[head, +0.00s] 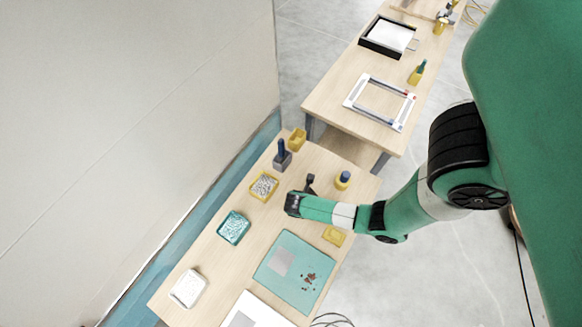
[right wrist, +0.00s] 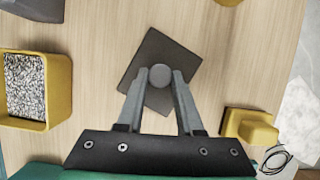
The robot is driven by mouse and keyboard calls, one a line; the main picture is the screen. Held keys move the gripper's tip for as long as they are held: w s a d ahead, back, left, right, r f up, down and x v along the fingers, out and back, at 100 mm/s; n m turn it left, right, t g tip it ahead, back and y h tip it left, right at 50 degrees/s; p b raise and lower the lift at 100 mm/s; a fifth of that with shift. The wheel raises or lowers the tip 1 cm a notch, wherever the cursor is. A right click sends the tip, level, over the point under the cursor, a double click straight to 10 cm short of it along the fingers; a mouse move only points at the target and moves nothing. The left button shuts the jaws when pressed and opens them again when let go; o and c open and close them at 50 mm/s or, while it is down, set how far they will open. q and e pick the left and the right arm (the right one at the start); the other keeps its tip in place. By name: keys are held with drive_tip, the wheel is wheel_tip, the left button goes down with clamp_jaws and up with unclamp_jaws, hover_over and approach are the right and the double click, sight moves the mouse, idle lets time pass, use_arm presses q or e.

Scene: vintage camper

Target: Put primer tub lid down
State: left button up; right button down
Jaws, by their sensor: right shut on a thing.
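The primer tub lid appears to be a dark grey square plate (right wrist: 151,95) with a round grey knob (right wrist: 160,75) in the middle. My right gripper (right wrist: 160,85) is shut on that knob. The plate lies turned at an angle below the fingers, over the wooden table top; I cannot tell whether it touches the wood. In the head view my right gripper (head: 309,187) is over the far half of the near table, mostly hidden by its wrist. My left gripper is not in view.
A yellow bin of grey granules (right wrist: 38,90) stands left of the plate, and a yellow block with a knob (right wrist: 250,125) to its right. Bare wood surrounds the plate.

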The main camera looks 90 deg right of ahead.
drive_tip(key=c, duration=0.6)
unclamp_jaws()
drive_tip(key=shift+o, duration=0.2)
drive_tip(key=shift+r, duration=0.1)
drive_tip(key=shift+r+p, duration=0.3)
drive_tip(key=shift+r, duration=0.05)
drive_tip(key=p+v, duration=0.3)
drive_tip(key=v, duration=0.8)
drive_tip(key=shift+w+a, duration=0.15)
drive_tip(key=shift+a, duration=0.05)
drive_tip(key=shift+r, duration=0.1)
